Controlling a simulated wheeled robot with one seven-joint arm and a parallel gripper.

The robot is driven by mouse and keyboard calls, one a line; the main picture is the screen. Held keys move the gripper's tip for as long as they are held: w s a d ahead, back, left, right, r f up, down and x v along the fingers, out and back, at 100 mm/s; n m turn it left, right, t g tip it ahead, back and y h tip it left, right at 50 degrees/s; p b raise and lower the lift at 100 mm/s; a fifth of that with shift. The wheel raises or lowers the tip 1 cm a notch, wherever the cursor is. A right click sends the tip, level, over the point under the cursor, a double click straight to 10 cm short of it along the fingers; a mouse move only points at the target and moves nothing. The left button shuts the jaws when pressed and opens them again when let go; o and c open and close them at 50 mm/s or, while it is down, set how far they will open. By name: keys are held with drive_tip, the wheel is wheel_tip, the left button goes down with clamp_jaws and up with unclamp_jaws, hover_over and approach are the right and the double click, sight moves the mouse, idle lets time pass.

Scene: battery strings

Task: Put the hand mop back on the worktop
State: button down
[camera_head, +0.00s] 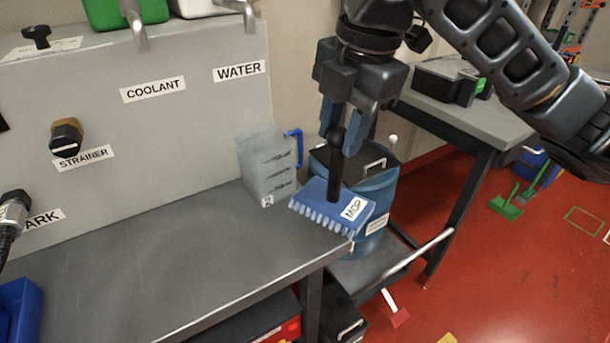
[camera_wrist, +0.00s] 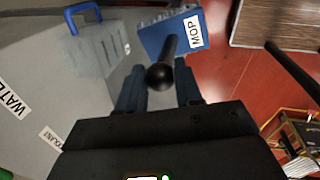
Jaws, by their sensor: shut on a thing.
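The hand mop (camera_head: 322,205) has a blue head with a white MOP label and a black upright handle with a ball top. My gripper (camera_head: 343,138) is shut on the mop's handle. The mop head is at the right end of the grey worktop (camera_head: 160,258), partly over its edge. I cannot tell whether it touches the worktop. In the wrist view, the mop head (camera_wrist: 160,38) is beyond the fingers (camera_wrist: 160,92), with the black ball between them.
A clear jug (camera_head: 265,165) with a blue handle stands just left of the mop. A blue drum (camera_head: 375,195) is behind it. A panel with COOLANT and WATER labels backs the worktop. A blue bin (camera_head: 18,310) sits front left. The worktop's middle is clear.

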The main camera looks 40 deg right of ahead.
drive_tip(key=a+f, duration=0.1)
drive_tip(key=w+a+f, duration=0.1)
drive_tip(key=w+a, duration=0.1)
drive_tip(key=a, duration=0.1)
drive_tip(key=shift+w+f, duration=0.25)
drive_tip(key=shift+f, duration=0.15)
hover_over(300, 196)
drive_tip(key=s, duration=0.1)
drive_tip(key=shift+s+d+f, duration=0.1)
drive_tip(key=shift+f, duration=1.95)
drive_tip(key=shift+f, duration=0.15)
drive_tip(key=c, duration=0.8)
unclamp_jaws()
drive_tip(key=shift+o, duration=0.2)
wheel_tip(300, 196, up, 12)
drive_tip(key=s, duration=0.2)
drive_tip(key=shift+s+d+p, duration=0.15)
drive_tip(key=shift+p, duration=0.25)
